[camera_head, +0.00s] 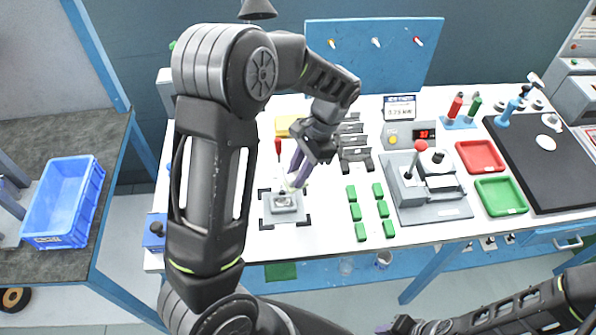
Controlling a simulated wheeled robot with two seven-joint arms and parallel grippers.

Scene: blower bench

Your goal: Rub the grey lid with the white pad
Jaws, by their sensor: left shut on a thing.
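My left gripper (294,182) points down over a grey block-like piece, the grey lid (282,209), which sits between black corner brackets on the white bench. The gripper is shut on a small pale thing that looks like the white pad (291,186). The pad is right at the top of the lid; I cannot tell whether they touch. The purple fingers hide part of the pad. My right gripper (398,326) is low at the bottom edge, away from the bench top, and too small and cut off to read.
Several green blocks (361,231) lie right of the lid. Beyond them stand a grey fixture with a red-knobbed lever (432,207), a red tray (480,156) and a green tray (501,195). A red-handled tool (278,148) stands behind the lid. A blue crate (63,203) is on the left table.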

